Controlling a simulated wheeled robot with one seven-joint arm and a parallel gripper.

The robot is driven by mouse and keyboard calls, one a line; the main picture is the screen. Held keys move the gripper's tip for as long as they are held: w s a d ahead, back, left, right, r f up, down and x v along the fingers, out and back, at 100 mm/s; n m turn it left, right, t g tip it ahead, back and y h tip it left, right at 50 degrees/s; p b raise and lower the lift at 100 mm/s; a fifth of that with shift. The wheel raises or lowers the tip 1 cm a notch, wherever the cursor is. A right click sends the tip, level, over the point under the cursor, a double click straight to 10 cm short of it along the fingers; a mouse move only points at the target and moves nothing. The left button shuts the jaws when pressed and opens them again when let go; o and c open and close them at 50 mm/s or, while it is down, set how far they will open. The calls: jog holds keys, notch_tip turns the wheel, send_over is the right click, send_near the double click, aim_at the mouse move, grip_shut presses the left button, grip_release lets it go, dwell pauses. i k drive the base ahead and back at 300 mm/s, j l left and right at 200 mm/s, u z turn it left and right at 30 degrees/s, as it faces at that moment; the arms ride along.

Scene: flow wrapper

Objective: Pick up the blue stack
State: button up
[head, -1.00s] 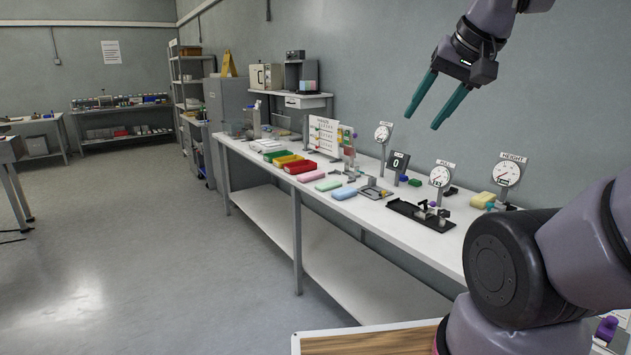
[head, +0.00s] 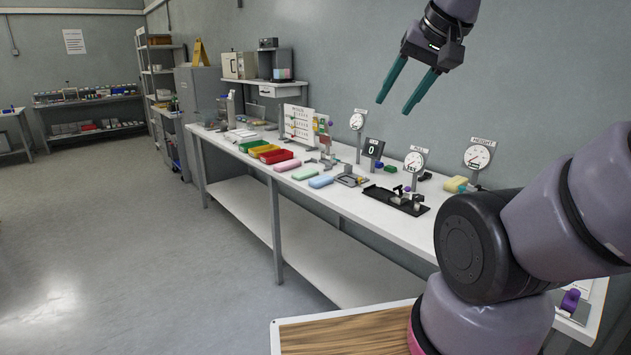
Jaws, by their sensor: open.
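A grey fixture (head: 351,180) and a black one (head: 396,201) are to the right. Dial gauges, including one on a post (head: 357,121), stand behind. Floor left of the bench is clear.

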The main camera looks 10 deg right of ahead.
aim_at(323, 180)
jog(key=i+j, duration=0.15)
jog(key=i, duration=0.3)
jog(key=i+j, duration=0.15)
jog(key=i, duration=0.3)
jog(key=i+j+z, duration=0.1)
jog(key=i, duration=0.35)
jog(key=i+j, duration=0.25)
jog(key=i, duration=0.15)
